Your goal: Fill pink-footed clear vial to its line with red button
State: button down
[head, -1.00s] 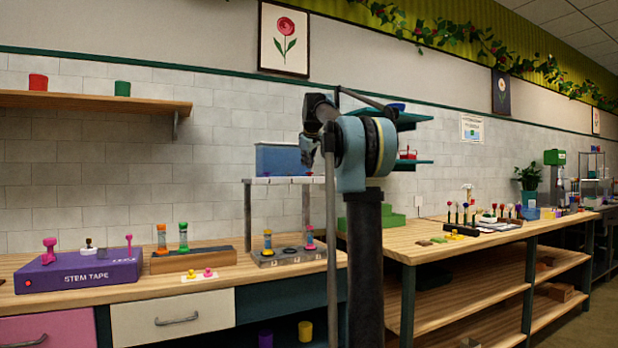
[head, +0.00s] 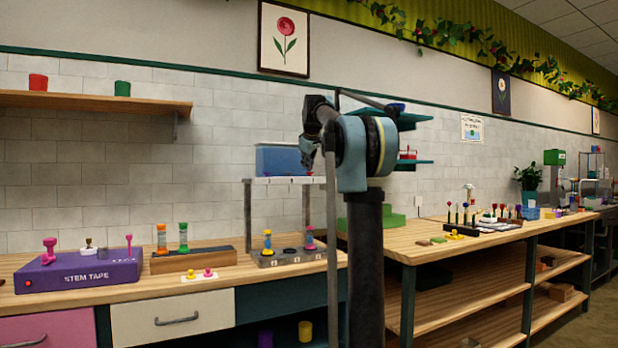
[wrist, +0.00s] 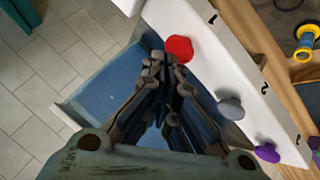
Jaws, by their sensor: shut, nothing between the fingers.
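The red button (wrist: 179,48) is a round knob on the white ledge (wrist: 215,65), by the printed 1. My gripper (wrist: 166,70) is shut and empty, its fingertips just beside the red button in the picture; I cannot tell whether they touch. In the head view my gripper (head: 309,158) hangs over the ledge (head: 285,180). Two small vials stand in the grey rack below: one with yellow and blue ends (head: 267,242), one with pink and blue parts (head: 310,240). At this size I cannot tell which has the pink foot or any fill line.
A grey button (wrist: 231,108) and a purple button (wrist: 267,152) share the ledge. A blue tank (head: 282,159) stands on it. A purple stem tape box (head: 80,270) and a wooden block (head: 193,259) with orange and green vials are left of the rack.

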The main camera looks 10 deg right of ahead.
jog(key=shift+f, duration=0.6)
dwell(0.7)
jog(key=shift+r, duration=0.15)
dwell(0.3)
jog(key=shift+r, duration=0.85)
jog(key=shift+r, duration=2.5)
jog(key=s+f+m+g, duration=0.7)
jog(key=s+f+m, duration=0.1)
jog(key=s+f, duration=4.8)
notch_tip(320, 180, down, 3)
jog(key=shift+s+d+f+m, duration=0.2)
jog(key=shift+s+d+m, duration=0.05)
jog(key=shift+d+m, duration=0.2)
